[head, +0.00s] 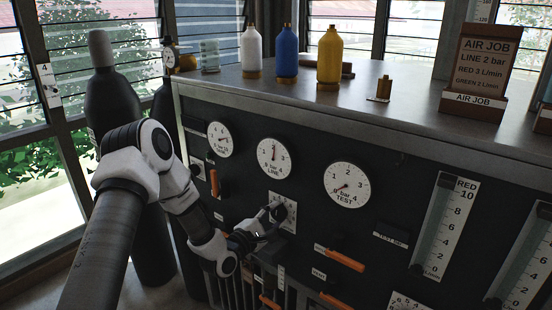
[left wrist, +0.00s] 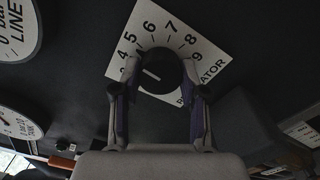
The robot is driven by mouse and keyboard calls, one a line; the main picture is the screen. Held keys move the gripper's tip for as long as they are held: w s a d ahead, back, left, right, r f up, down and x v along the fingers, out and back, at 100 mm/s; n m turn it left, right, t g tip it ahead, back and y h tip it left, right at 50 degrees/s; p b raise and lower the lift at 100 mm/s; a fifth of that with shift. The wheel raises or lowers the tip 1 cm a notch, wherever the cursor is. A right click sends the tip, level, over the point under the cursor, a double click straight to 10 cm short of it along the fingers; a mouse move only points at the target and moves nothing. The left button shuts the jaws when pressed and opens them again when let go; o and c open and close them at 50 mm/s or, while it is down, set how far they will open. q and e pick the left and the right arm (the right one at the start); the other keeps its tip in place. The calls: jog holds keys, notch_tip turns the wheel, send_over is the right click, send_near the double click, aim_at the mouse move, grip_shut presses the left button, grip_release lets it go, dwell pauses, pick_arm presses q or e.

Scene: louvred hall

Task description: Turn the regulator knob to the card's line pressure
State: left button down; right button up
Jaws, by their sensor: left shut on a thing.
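The regulator knob (left wrist: 160,72) is black and round with a white line, on a white numbered plate (left wrist: 160,30) marked REGULATOR. My left gripper (head: 272,214) is at the plate, its two fingers on either side of the knob, shut on it; the fingers also show in the left wrist view (left wrist: 160,80). The knob's line points left, near the low visible numbers. The AIR JOB card (head: 484,68) reads LINE 2 bar, RED 3 L/min, GREEN 2 L/min. The LINE gauge (head: 274,156) needle points nearly straight up. My right gripper is not seen.
The TEST gauge (head: 347,186) has its needle at the low left. A TANK gauge (head: 220,140) is at left. Orange-handled valves (head: 346,262) project below, and a flow tube (head: 436,228) is at right. White, blue and yellow bottles (head: 287,52) stand on top.

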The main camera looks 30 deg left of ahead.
pick_arm(q)
jog(key=shift+d+f, duration=0.1)
jog(key=shift+f, duration=0.05)
jog(key=c, duration=1)
grip_release()
jog(key=shift+s, duration=0.1)
jog(key=shift+c, duration=0.2)
jog(key=o, duration=0.4)
jog(key=shift+s, duration=0.1)
jog(key=shift+o, duration=0.2)
jog(key=s+m+b, duration=0.5)
jog(key=s+m, duration=0.1)
jog(key=s, duration=0.3)
jog(key=w+b, duration=0.7)
jog(key=w, duration=0.1)
jog(key=shift+w, duration=0.25)
jog(key=shift+w+b, duration=0.25)
jog(key=shift+b, duration=0.15)
jog(key=shift+w+r, duration=0.15)
jog(key=shift+r, duration=0.05)
